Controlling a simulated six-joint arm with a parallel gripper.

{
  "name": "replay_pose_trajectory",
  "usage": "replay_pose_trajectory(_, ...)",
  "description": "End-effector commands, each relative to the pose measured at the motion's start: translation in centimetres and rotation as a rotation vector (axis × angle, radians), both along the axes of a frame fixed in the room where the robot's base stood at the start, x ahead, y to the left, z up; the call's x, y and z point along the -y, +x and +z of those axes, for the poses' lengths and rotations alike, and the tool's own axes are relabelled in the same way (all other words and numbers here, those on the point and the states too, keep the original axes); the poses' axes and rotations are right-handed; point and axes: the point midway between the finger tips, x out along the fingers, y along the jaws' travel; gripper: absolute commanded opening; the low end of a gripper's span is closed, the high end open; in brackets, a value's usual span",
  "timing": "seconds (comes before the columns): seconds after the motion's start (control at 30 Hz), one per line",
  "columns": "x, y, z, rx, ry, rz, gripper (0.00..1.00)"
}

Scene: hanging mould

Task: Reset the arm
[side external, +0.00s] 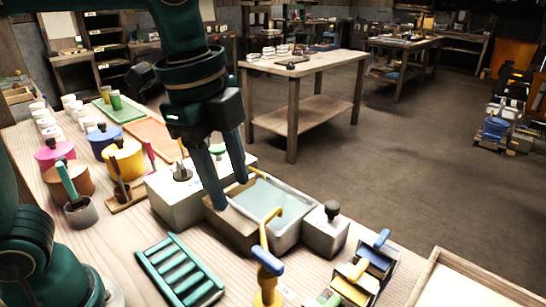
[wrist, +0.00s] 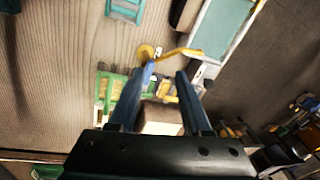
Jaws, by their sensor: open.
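My gripper (side external: 229,192) points down with its two long blue-grey fingers apart, over the near side of the water basin in the side view. Nothing shows clamped between the fingers. In the wrist view the gripper (wrist: 165,72) is also open, with its fingers partly covering things on the bench beyond. My dark green arm comes in from the top left.
The water basin (side external: 284,238) stands beside a grey box with a black knob (side external: 325,230). A yellow stand with a blue handle (side external: 268,262), a green slatted rack (side external: 180,272) and handled moulds (side external: 355,283) are in front. Pots (side external: 122,160) crowd the left.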

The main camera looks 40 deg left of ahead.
Motion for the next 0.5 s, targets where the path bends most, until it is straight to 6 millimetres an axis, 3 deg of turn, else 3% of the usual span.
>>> replay_pose_trajectory(0.23, -4.5, -3.7, 0.2, 0.142, -0.110, 0.459, 0.49)
replay_pose_trajectory(0.5, -6.8, -6.9, -3.2, 0.246, -0.286, 1.000, 0.49)
